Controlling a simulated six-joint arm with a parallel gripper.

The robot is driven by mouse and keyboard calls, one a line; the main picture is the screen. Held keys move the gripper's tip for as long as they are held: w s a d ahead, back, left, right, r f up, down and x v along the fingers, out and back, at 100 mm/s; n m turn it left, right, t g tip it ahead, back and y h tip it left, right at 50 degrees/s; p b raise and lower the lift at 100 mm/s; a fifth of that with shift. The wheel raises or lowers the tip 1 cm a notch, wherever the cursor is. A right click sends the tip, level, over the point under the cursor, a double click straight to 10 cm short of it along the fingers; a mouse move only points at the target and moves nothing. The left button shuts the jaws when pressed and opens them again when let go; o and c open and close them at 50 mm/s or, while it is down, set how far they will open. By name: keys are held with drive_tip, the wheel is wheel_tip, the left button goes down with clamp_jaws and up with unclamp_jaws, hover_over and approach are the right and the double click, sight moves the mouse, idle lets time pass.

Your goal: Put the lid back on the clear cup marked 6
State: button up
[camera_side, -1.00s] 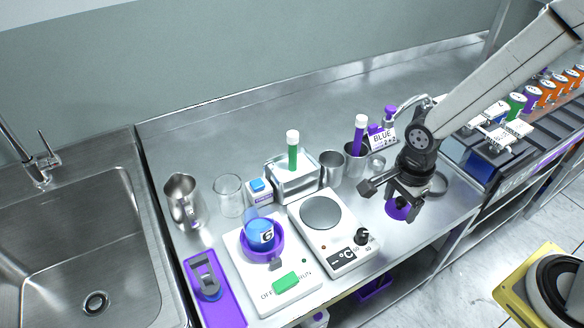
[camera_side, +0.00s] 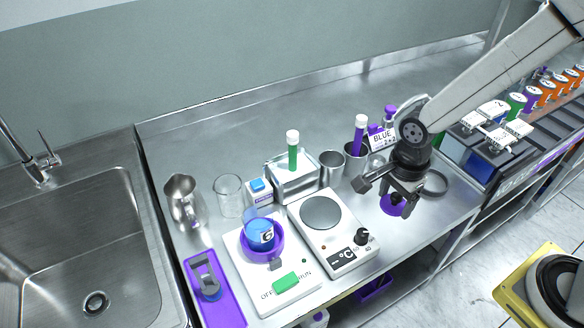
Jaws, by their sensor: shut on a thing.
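The clear cup marked 6 (camera_side: 260,233) holds blue liquid and sits in a purple ring holder on the white device (camera_side: 258,290) with the green switch. My gripper (camera_side: 397,204) is at the right of the counter, pointing down, shut on a purple round lid (camera_side: 391,206). The fingers partly cover the lid. I cannot tell whether the lid touches the counter or hangs just above it. My gripper is well to the right of the cup, beyond the hotplate.
A hotplate (camera_side: 345,256) stands between the cup and my gripper. Behind are a glass beaker (camera_side: 228,196), a rack with a green tube (camera_side: 293,160), metal cups (camera_side: 332,167) and a purple tube (camera_side: 359,138). A metal pitcher (camera_side: 183,199) and purple tray (camera_side: 221,299) stand left.

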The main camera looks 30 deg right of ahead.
drive_tip(key=w+a+r+n, duration=0.2)
drive_tip(key=w+a+r, duration=0.1)
drive_tip(key=a, duration=0.5)
drive_tip(key=w+a+r+n, duration=0.3)
drive_tip(key=a+r, duration=0.1)
drive_tip(key=a, duration=0.4)
drive_tip(key=w+a+r+n, duration=0.2)
drive_tip(key=w+a+r, duration=0.1)
drive_tip(key=a, duration=0.6)
drive_tip(key=shift+r, duration=0.2)
drive_tip(key=shift+f, duration=0.2)
drive_tip(key=shift+f, duration=2.95)
drive_tip(key=shift+f, duration=0.2)
drive_tip(key=o, duration=1)
drive_tip(key=shift+o, duration=0.2)
drive_tip(key=shift+r, duration=0.1)
